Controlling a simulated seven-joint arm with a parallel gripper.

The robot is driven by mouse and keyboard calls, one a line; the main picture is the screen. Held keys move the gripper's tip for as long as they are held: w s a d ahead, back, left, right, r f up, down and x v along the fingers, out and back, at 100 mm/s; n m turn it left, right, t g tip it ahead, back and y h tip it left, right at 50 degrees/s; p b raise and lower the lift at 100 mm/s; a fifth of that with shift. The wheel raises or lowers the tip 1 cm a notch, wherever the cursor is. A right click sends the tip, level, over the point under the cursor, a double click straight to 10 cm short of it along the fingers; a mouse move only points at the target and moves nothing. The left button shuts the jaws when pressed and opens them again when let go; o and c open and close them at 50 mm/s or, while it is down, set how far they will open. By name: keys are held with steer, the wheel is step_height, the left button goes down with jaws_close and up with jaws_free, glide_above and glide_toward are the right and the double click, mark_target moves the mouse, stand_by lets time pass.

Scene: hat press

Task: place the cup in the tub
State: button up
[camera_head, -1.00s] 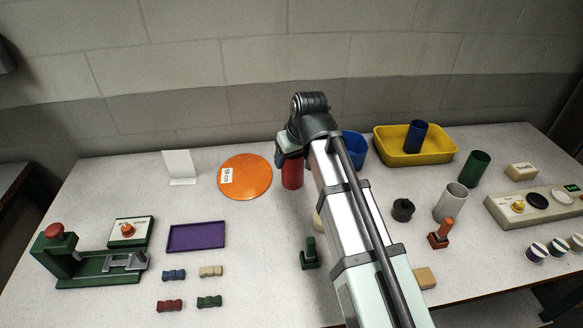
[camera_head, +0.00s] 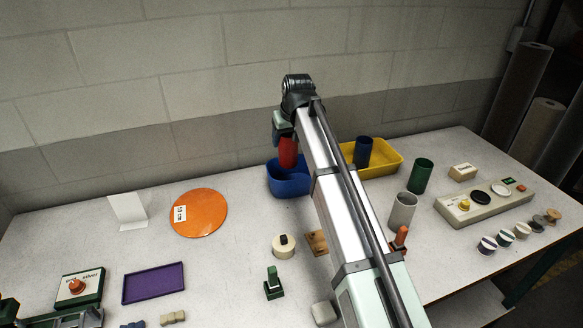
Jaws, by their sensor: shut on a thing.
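My gripper (camera_head: 284,135) is shut on a red cup (camera_head: 288,155), seen from behind my arm; the fingertips are partly hidden. The cup hangs upright above the blue tub (camera_head: 290,187) and overlaps its back part in the picture. I cannot tell from this view whether its lower end is inside the rim. A yellow tub (camera_head: 387,168) stands to the right of the blue one, partly behind my arm, with a dark blue cup (camera_head: 363,152) in it.
A green cup (camera_head: 420,176) and a grey cup (camera_head: 402,211) stand right of my arm. An orange disc (camera_head: 205,214) and a white stand (camera_head: 128,210) are on the left. A round beige block (camera_head: 283,247) and a green stamp (camera_head: 273,283) stand in front. The table between disc and blue tub is clear.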

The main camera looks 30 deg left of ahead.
mark_target(291, 161)
steer(key=shift+w+d+f, duration=0.1)
steer(key=shift+w+d, duration=0.05)
steer(key=shift+w, duration=0.3)
steer(key=shift+w+d+f, duration=0.1)
steer(key=shift+w, duration=0.35)
step_height(291, 161, down, 10)
steer(key=shift+r, duration=0.15)
steer(key=o, duration=1.1)
steer(key=v, duration=1.2)
steer(key=shift+a+r, duration=0.1)
